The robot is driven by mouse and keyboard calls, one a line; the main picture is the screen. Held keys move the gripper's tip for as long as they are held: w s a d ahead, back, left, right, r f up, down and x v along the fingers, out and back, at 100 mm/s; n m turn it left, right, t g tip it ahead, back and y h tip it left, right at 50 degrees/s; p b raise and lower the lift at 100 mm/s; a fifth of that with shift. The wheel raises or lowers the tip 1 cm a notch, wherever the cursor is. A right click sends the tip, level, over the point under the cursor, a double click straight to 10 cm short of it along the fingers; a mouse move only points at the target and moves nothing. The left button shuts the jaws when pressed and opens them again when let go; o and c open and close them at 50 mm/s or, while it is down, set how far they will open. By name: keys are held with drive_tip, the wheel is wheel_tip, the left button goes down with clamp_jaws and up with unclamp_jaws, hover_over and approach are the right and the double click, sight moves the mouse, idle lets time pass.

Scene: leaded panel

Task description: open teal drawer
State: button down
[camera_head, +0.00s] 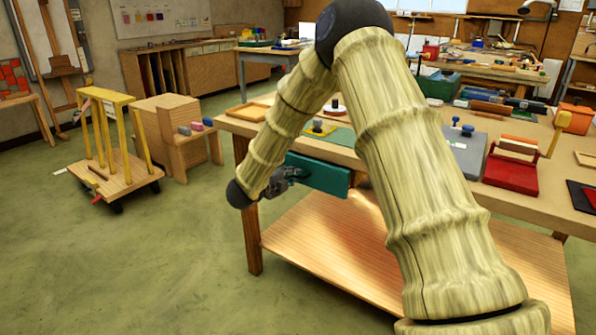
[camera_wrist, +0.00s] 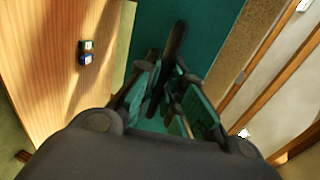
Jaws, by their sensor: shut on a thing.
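The teal drawer (camera_head: 320,175) hangs under the front left part of the wooden worktable, and its teal front faces out. My gripper (camera_head: 291,174) is at the left end of that front in the head view. In the wrist view the teal front (camera_wrist: 215,28) lies ahead of my fingers, and my gripper (camera_wrist: 172,82) is shut on the dark bar handle (camera_wrist: 177,42) of the drawer. My arm hides part of the table in the head view. I cannot tell how far the drawer stands out.
The table (camera_head: 232,124) carries a red press (camera_head: 511,172) and several tools. A yellow-posted cart (camera_head: 125,172) stands left. The green floor (camera_head: 150,260) before the table is clear.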

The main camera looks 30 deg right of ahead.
drive_tip(key=f+v, duration=0.1)
drive_tip(key=v, duration=0.7)
drive_tip(key=f+v, duration=0.2)
drive_tip(key=v, duration=0.7)
drive_tip(key=shift+s+a+f, duration=0.2)
drive_tip(key=shift+a+f, duration=0.15)
drive_tip(key=c, duration=1.5)
unclamp_jaws()
drive_tip(key=shift+a, duration=0.1)
drive_tip(key=v, duration=1.1)
drive_tip(key=shift+s+a, duration=0.25)
drive_tip(key=shift+a, duration=0.05)
